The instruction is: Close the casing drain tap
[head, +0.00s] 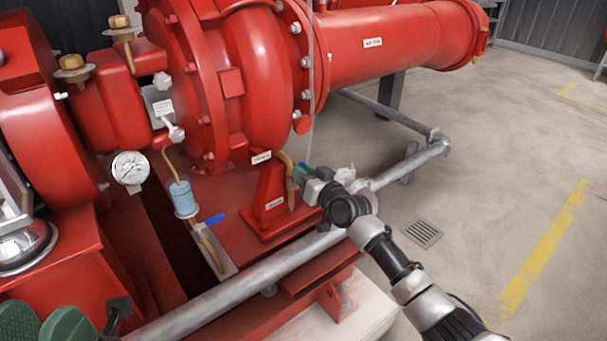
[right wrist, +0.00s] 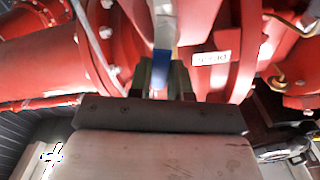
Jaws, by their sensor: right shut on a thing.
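The tap's body is mostly hidden by the gripper in the head view.
Another blue-handled tap (head: 212,220) stands left of the foot, near a light-blue cylinder (head: 184,198). A pressure gauge (head: 130,168) is further left. A grey pipe (head: 235,285) runs along the front of the base. The floor at the right is clear around a drain grate (head: 421,233).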

